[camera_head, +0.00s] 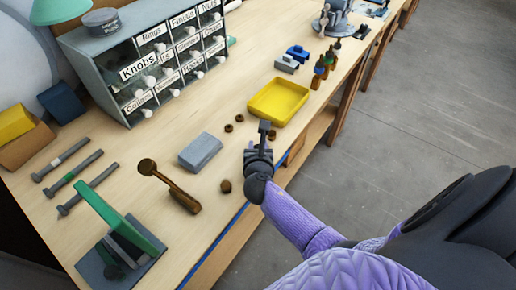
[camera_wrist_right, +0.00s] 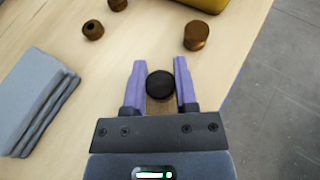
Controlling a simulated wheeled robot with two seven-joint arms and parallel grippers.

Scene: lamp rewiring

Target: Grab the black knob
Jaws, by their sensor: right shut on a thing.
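The black knob (camera_wrist_right: 161,85) shows as a round dark disc between the two purple fingers in the right wrist view. In the head view its dark top (camera_head: 264,126) stands up above the right hand. My right gripper (camera_wrist_right: 160,82) is shut on it, over the workbench near the front edge. How the fingers touch its far sides is hidden. My left gripper is not in view.
Several small brown knobs lie around, one (camera_wrist_right: 196,35) just past the right gripper. A yellow tray (camera_head: 250,110) is beyond the hand. A grey block (camera_head: 201,152) and a brown lever-like tool (camera_head: 170,185) lie to the left. A labelled drawer cabinet (camera_head: 100,60) stands behind.

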